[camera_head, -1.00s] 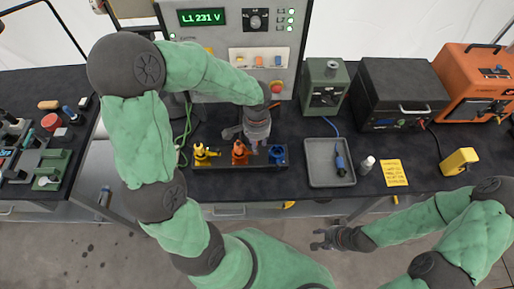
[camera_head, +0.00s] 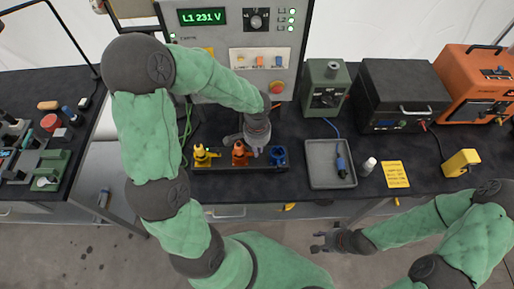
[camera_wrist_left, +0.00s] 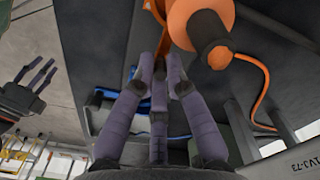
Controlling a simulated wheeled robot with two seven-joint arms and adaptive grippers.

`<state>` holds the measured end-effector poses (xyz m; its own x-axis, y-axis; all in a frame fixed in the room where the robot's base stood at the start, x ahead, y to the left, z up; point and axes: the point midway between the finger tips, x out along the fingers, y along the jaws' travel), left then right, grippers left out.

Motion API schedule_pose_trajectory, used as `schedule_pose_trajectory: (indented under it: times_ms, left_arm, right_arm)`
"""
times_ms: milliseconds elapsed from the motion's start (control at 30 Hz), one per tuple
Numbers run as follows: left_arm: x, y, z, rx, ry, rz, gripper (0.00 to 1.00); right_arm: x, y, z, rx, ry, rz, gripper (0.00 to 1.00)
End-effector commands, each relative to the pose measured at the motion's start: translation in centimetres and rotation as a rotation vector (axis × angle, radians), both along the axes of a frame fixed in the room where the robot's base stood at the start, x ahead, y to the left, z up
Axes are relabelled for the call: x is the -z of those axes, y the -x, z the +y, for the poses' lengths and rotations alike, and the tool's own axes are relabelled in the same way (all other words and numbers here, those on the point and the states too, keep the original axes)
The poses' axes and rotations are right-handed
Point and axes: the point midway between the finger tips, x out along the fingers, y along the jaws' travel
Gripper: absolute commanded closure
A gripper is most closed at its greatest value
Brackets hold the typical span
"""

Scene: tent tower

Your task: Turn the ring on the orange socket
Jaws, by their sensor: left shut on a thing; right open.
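The orange socket (camera_head: 239,154) stands in the middle of a low dark rail, between a yellow socket (camera_head: 203,155) and a blue socket (camera_head: 277,156). My left gripper (camera_head: 255,146) is at the orange socket's right side and partly covers it. In the left wrist view its fingers (camera_wrist_left: 163,75) are close together around a thin orange part (camera_wrist_left: 157,12) beside the large orange socket body (camera_wrist_left: 207,22). The fingers hide most of what they hold, and I cannot make out the ring. My right gripper (camera_head: 323,243) is open and empty in front of the table, over the floor.
Behind the rail stands a grey panel (camera_head: 221,84) reading "L1 231 V". An orange cable (camera_wrist_left: 264,85) hangs near the socket.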

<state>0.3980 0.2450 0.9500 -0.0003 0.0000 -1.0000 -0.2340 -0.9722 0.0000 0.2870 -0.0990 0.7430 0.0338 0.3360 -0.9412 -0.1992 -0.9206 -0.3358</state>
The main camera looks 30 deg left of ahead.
Motion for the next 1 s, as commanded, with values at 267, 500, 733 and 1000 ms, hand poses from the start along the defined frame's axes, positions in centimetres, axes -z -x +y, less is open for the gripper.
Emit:
schedule_pose_trajectory:
  times_ms: [267, 500, 733, 1000]
  left_arm:
    - [-0.1, 0.4, -0.2, 0.064, 0.0, 0.0, 1.0]
    - [-0.2, 1.3, -0.6, 0.226, 0.001, 0.001, 1.0]
    - [-0.2, 2.6, -0.9, 0.441, 0.001, 0.001, 1.0]
    - [-0.2, 4.3, -0.8, 0.697, 0.002, 0.002, 1.0]
  right_arm:
    - [-0.4, 0.0, 0.0, 0.0, 0.0, 0.0, 0.59]
    - [-1.2, 0.0, 0.0, 0.0, 0.0, 0.0, 0.59]
    - [-2.3, 0.0, 0.0, 0.0, 0.0, 0.0, 0.59]
    - [-3.7, 0.0, 0.0, 0.0, 0.0, 0.0, 0.59]
